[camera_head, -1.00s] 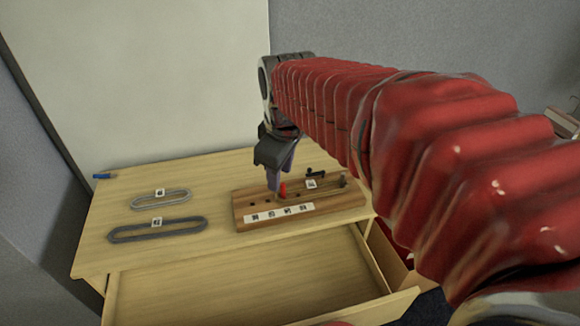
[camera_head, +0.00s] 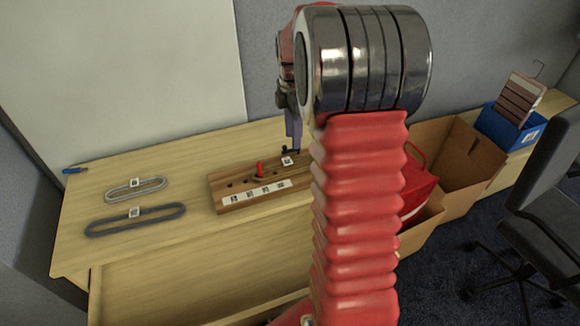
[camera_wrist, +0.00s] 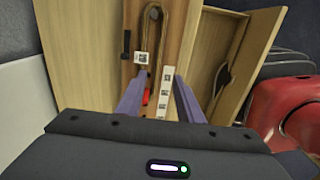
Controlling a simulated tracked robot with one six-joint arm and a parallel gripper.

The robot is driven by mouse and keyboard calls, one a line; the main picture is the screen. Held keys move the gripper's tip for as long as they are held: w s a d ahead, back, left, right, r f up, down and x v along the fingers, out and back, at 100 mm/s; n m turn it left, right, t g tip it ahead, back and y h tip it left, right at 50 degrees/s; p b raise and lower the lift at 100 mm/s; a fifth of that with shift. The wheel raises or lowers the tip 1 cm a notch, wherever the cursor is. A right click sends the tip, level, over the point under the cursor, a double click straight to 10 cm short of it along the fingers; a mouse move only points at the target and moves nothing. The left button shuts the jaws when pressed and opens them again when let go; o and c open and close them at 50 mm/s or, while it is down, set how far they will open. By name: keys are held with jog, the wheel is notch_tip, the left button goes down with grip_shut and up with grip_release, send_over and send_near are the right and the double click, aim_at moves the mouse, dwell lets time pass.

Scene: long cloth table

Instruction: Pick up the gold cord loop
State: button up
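The gold cord loop (camera_wrist: 152,9) lies on the wooden peg board (camera_wrist: 178,45) in the wrist view. Its rounded end is at the top of the picture, and a white tag (camera_wrist: 141,57) sits on its left side. Its lower part is hard to make out. My gripper (camera_wrist: 159,78) is open, with its two purple fingers apart and nothing seen held. The board's red peg (camera_wrist: 147,97) shows between the fingers, beyond them. In the head view my gripper (camera_head: 295,148) is over the board's right part, partly hidden by my arm; the loop is not clear there.
Two grey loops, a light one (camera_head: 121,195) and a dark one (camera_head: 105,227), lie on the table (camera_head: 85,200) at left. A blue item (camera_head: 74,170) lies at the back left. An open drawer (camera_wrist: 237,50) holds a dark curved strip. A red bag (camera_wrist: 285,108) stands beyond.

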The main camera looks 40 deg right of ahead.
dwell(0.3)
send_over(292, 171)
jog(key=shift+s+f, duration=0.1)
jog(key=shift+f, duration=4.25)
jog(key=shift+f, duration=2.6)
jog(key=shift+c, duration=0.2)
grip_shut()
